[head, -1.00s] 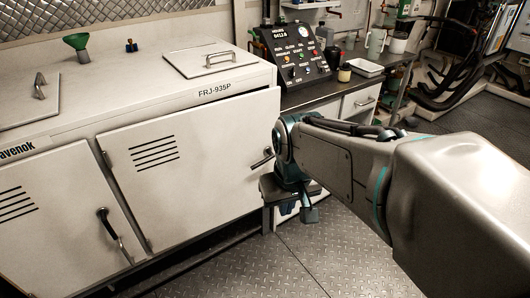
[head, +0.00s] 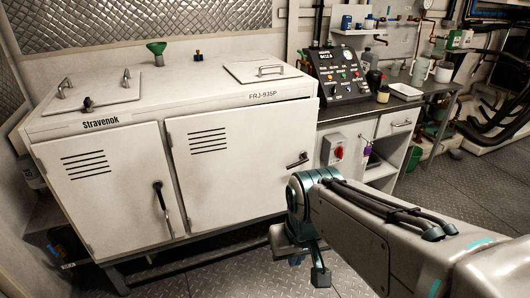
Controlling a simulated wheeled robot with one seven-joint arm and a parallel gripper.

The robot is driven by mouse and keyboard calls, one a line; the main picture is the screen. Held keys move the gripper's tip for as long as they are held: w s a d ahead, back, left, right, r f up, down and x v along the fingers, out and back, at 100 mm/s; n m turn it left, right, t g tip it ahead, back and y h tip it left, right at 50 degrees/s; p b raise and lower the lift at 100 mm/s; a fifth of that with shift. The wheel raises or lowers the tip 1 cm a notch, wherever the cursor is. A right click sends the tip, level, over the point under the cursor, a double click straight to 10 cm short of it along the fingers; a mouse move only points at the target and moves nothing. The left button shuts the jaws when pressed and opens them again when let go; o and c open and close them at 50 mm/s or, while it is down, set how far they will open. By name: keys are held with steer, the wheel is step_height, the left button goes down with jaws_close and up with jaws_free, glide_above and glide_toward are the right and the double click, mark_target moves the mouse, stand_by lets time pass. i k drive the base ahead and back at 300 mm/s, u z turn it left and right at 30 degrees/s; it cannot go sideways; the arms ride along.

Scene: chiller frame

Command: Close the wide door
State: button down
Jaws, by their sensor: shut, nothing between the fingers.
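The wide door (head: 240,165) is the right-hand white door of the chiller cabinet, with louvre slots at its upper left and a dark handle (head: 297,160) near its right edge. It looks nearly flush with the frame. A thin dark line shows along its top right, and I cannot tell whether it is fully shut. My gripper (head: 308,268) is below and right of the handle, in front of the door's lower right corner, pointing down. It is shut and empty, and appears apart from the handle. My wrist hides part of the door's right edge.
The narrower left door (head: 105,195) with its own handle (head: 160,195) stands beside it. A control panel (head: 340,72) sits on the dark bench (head: 385,104) at right. A red switch box (head: 338,150) is behind my arm. The metal floor (head: 210,275) in front is clear.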

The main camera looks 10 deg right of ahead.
mark_target(231, 165)
steer(key=u, duration=0.4)
steer(key=i, duration=0.7)
steer(key=z, duration=1.8)
